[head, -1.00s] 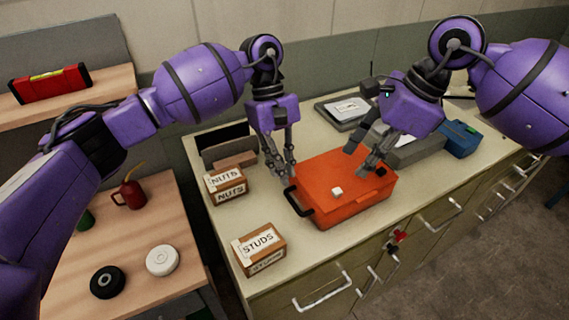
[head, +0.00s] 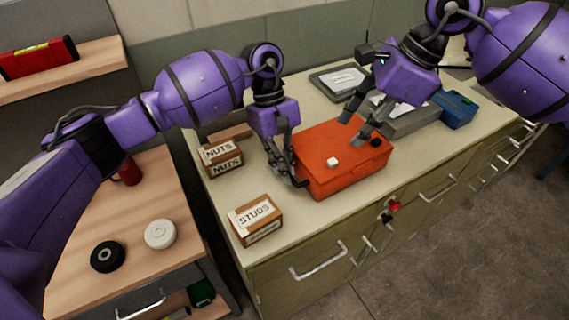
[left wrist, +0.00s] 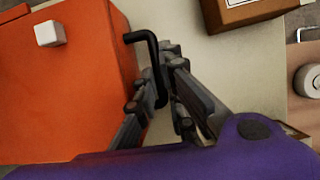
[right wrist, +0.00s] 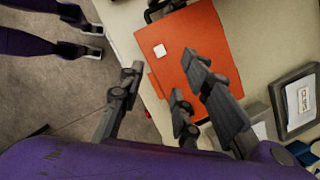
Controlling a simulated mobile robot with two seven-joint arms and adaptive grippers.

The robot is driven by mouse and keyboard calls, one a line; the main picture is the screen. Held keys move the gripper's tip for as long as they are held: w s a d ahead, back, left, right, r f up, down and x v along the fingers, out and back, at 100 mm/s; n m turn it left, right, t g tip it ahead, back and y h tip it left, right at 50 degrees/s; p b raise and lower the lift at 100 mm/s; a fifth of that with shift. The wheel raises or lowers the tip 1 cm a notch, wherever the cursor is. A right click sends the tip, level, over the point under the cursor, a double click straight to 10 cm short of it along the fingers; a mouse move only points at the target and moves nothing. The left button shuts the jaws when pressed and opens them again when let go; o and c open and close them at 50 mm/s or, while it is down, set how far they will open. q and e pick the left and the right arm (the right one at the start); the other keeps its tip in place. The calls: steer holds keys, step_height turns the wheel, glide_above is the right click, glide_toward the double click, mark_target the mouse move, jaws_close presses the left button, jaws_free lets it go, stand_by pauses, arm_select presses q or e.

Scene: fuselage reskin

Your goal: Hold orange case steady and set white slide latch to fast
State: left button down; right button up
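The orange case (head: 345,175) lies on the bench with its black handle (left wrist: 153,60) on its left side. The white slide latch (head: 332,161) is a small block on top; it also shows in the left wrist view (left wrist: 49,33) and right wrist view (right wrist: 159,50). Its setting cannot be read. My left gripper (head: 284,178) is at the handle, its fingers parted on either side of it; firm contact cannot be made out. My right gripper (head: 355,128) is open and empty above the case's back right part, apart from the latch.
A nuts box (head: 222,157) and a studs box (head: 256,220) stand left of the case. A grey tray (head: 340,82), a grey box (head: 412,122) and a blue box (head: 455,109) lie behind and right. The bench front strip is clear.

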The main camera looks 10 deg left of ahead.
steer(key=shift+w+a+r, duration=0.1)
steer(key=shift+a+r, duration=0.05)
steer(key=shift+r, duration=0.2)
steer(key=c, duration=0.4)
steer(key=shift+n+t+h, duration=0.4)
steer(key=shift+n+h, duration=0.2)
steer(key=shift+n, duration=0.2)
steer(key=a+r, duration=0.3)
steer(key=shift+w+a, duration=0.1)
steer(key=shift+w, duration=0.2)
jaws_close()
steer(key=d+n+h, duration=0.1)
steer(key=n+h, duration=0.1)
steer(key=w+d+f+n+t+h, duration=0.1)
steer(key=n+h, duration=0.1)
steer(key=d+f+n+h, duration=0.1)
steer(key=n, duration=0.1)
steer(key=shift+w+d+f+t+h, duration=0.1)
steer(key=shift+w+d+t+h, duration=0.2)
steer(key=shift+w+d+h, duration=0.1)
